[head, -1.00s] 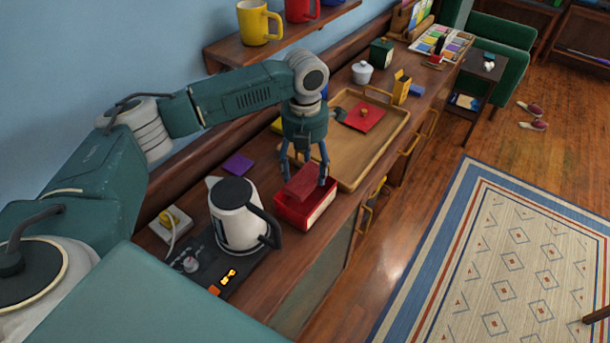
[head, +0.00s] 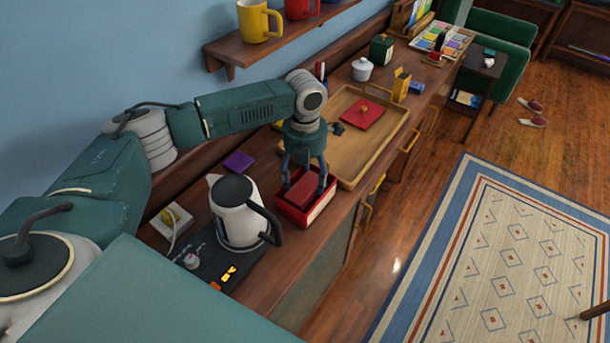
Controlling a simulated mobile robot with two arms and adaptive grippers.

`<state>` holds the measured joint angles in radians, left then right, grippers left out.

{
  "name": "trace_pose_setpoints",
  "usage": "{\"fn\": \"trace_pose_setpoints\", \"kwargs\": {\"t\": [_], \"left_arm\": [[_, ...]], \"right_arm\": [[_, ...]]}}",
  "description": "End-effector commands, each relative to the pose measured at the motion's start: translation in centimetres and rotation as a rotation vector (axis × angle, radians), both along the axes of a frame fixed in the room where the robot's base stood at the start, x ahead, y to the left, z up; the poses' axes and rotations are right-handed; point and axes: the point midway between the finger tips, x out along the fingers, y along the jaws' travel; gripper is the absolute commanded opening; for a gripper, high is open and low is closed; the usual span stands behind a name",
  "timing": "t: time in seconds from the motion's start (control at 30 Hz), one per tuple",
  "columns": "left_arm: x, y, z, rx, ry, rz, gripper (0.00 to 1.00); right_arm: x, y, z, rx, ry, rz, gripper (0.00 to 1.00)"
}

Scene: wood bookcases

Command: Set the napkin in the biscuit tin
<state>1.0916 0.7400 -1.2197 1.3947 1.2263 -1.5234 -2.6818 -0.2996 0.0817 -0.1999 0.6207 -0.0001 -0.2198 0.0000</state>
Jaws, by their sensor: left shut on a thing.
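The biscuit tin (head: 321,214) is a red open box with a pale label on its side, on the wooden counter right of the kettle. My left gripper (head: 305,181) points down over the tin, its fingers shut on the dark red folded napkin (head: 303,190). The napkin is slightly tilted and sits within the tin's rim. I cannot tell whether it touches the bottom. My right gripper is not in view.
A white kettle (head: 233,213) stands close left of the tin. The wooden tray (head: 346,178) lies just beyond it. A purple square (head: 238,162) lies near the wall. A shelf with mugs (head: 284,39) hangs above. The counter's front edge is close to the tin.

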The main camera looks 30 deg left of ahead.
Motion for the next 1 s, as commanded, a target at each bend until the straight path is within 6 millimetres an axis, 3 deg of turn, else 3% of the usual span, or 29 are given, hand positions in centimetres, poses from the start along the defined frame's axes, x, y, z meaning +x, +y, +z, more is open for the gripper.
{"fn": "trace_pose_setpoints", "kwargs": {"t": [0.03, 0.07, 0.13, 0.57, 0.77, 1.0], "left_arm": [[0.0, 0.0, 0.1, 0.000, -0.001, 0.000, 0.47], [0.0, 0.0, 0.1, 0.000, -0.001, 0.000, 0.71], [0.0, 0.0, 0.1, 0.000, -0.001, 0.000, 0.84], [0.1, 0.0, 0.6, 0.000, -0.003, 0.000, 0.84], [0.2, 0.0, 3.5, -0.001, -0.007, 0.000, 0.84], [0.2, 0.0, 8.9, -0.002, -0.006, -0.001, 0.84]], "right_arm": [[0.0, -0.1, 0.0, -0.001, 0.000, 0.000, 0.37], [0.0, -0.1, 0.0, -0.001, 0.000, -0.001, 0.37], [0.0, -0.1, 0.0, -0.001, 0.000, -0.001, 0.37], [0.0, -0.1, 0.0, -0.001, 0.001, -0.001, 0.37], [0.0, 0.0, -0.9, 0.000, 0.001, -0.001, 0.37], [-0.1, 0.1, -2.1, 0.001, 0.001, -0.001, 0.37]]}}
